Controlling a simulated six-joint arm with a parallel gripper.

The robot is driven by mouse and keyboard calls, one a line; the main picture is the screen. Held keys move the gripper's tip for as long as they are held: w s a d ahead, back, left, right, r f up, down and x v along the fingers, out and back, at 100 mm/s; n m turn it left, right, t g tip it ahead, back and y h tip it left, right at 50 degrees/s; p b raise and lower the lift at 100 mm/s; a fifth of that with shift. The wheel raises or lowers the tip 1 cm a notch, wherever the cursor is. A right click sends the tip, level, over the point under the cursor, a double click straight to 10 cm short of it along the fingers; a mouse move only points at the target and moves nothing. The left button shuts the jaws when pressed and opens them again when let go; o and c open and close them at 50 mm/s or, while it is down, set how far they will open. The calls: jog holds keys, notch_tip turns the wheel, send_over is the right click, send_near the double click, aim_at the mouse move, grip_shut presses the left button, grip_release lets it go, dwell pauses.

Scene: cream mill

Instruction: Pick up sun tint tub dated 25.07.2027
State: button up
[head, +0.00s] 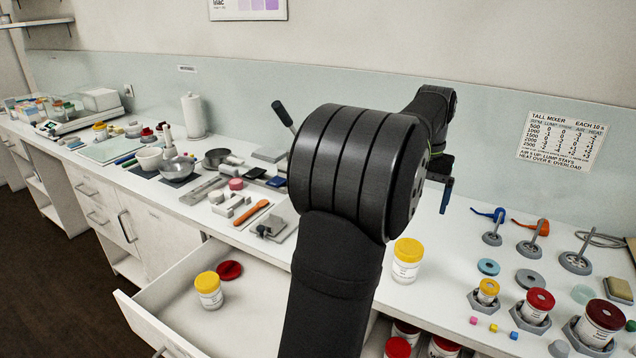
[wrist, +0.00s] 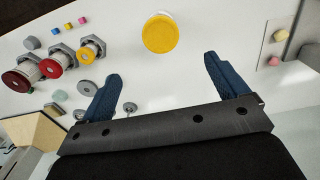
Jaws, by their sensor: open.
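A white tub with a yellow lid (head: 406,261) stands upright on the counter, right of the open drawer. Its round yellow lid (wrist: 160,33) shows in the wrist view, ahead of and between my spread fingers. My gripper (wrist: 162,69) is open and empty, apart from the tub. In the head view my gripper (head: 446,194) is partly hidden by my arm, with a blue finger pointing down above the counter. Another yellow-lidded tub (head: 208,291) stands in the open drawer. A smaller yellow-lidded tub (head: 487,291) sits in a hexagonal holder at right. The label dates are too small to read.
Red-lidded tubs (head: 537,306) in holders, weights and small coloured pieces crowd the right counter. Tools, bowls and a paper roll (head: 193,116) stand at left. Bare counter surrounds the standing yellow-lidded tub.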

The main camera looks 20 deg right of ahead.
jog(key=m+t+h, duration=0.2)
jog(key=t+h, duration=0.1)
jog(key=h, duration=0.1)
send_near(409, 247)
jog(key=x, duration=0.7)
jog(key=shift+w+f, duration=0.1)
jog(key=shift+f, duration=0.25)
jog(key=shift+x, duration=2.65)
jog(key=c, duration=1.2)
jog(key=shift+r, duration=0.15)
